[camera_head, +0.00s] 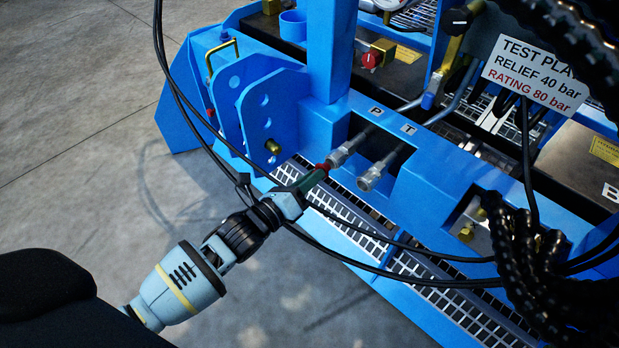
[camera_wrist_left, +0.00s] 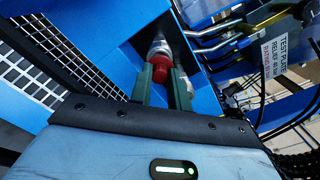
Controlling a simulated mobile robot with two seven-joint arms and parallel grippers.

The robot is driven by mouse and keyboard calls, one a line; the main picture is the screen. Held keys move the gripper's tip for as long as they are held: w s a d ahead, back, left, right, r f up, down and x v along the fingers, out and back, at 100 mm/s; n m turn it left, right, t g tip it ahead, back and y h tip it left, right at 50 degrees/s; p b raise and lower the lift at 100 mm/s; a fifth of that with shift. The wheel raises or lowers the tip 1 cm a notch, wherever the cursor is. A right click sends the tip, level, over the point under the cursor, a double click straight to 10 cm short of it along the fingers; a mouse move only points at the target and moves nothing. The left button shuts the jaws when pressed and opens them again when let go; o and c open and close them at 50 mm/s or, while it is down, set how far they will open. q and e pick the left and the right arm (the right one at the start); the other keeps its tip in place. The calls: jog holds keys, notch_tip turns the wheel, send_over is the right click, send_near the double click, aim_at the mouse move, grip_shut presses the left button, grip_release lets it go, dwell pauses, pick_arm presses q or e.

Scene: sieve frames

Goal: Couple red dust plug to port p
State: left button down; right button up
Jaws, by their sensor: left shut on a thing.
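The red dust plug (camera_head: 324,167) is between the fingertips of my left gripper (camera_head: 313,178), which is shut on it. Port P (camera_head: 339,157) is a silver metal coupling in the blue frame under the letter P. In the left wrist view the red dust plug (camera_wrist_left: 160,67) sits in line with the silver port (camera_wrist_left: 159,46) and meets its end. I cannot tell how far the plug is seated. The left gripper's green fingers (camera_wrist_left: 163,88) lie on both sides of the plug. My right gripper does not show.
The silver T port (camera_head: 370,179) is close beside port P on the right. Metal grating (camera_head: 350,208) lies below. Black hoses (camera_head: 420,252) loop near my left arm. A white sign (camera_head: 534,72) stands at upper right. Open concrete floor (camera_head: 90,150) is at left.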

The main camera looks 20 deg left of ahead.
pick_arm(q)
jog(key=shift+w+d, duration=0.1)
jog(key=shift+w, duration=0.2)
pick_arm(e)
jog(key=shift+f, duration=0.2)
pick_arm(q)
jog(key=shift+w+d, duration=0.15)
jog(key=shift+w, duration=0.25)
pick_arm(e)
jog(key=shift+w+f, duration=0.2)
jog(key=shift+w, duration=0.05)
pick_arm(q)
jog(key=shift+w+d+b, duration=0.15)
jog(key=shift+w+b, duration=0.2)
jog(key=shift+w, duration=0.05)
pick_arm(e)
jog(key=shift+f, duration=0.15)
pick_arm(q)
jog(key=c, duration=1.3)
grip_release()
jog(key=shift+o, duration=0.2)
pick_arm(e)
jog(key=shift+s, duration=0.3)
